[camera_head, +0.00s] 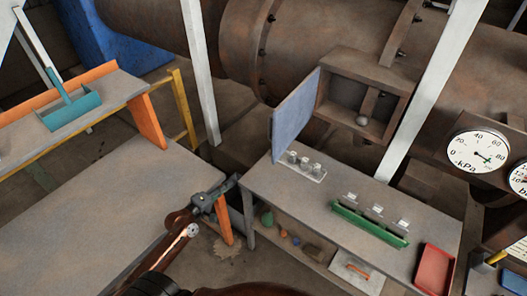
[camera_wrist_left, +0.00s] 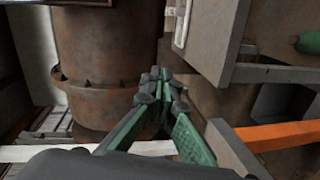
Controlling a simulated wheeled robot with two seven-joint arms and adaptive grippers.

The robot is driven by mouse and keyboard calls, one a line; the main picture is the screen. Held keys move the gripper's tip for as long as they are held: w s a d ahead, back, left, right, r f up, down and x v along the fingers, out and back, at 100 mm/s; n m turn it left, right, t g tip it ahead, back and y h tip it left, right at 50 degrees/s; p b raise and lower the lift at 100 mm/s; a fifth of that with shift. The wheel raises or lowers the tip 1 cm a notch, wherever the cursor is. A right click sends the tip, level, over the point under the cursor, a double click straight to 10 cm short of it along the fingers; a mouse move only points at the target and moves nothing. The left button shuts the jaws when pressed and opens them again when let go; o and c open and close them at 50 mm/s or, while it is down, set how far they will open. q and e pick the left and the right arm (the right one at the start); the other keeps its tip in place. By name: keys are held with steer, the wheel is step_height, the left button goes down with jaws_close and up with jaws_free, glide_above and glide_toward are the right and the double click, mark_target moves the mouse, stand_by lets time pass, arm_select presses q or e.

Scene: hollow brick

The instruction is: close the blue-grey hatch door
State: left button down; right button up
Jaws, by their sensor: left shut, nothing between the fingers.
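The blue-grey hatch door (camera_head: 296,115) stands open in the head view, swung out to the left of a rusty box-like recess (camera_head: 340,92). The recess is uncovered, and a round knob-like part (camera_head: 361,121) shows in it. My left gripper (camera_head: 236,180) is shut and empty, below and left of the door, by the left corner of the grey workbench. It is clear of the door. In the left wrist view its closed fingers (camera_wrist_left: 158,76) point towards rusty pipework. I cannot make out the door there. My right gripper is not in view.
A white post (camera_head: 430,90) stands right of the recess. An orange leg (camera_head: 223,220) is close to my left gripper.

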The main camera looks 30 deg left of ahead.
arm_select(q)
steer(key=d+r+t+h+p, duration=0.1)
steer(key=d+r, duration=0.2)
steer(key=r, duration=0.4)
steer(key=d+r+h+p, duration=0.1)
steer(key=d+r+h, duration=0.15)
steer(key=r, duration=0.45)
steer(key=w+d+p, duration=0.5)
steer(key=w+d, duration=0.1)
steer(key=w, duration=0.4)
steer(key=shift+w+d+n+y+p, duration=0.15)
steer(key=shift+d+n+y+p, duration=0.15)
steer(key=shift+y, duration=0.05)
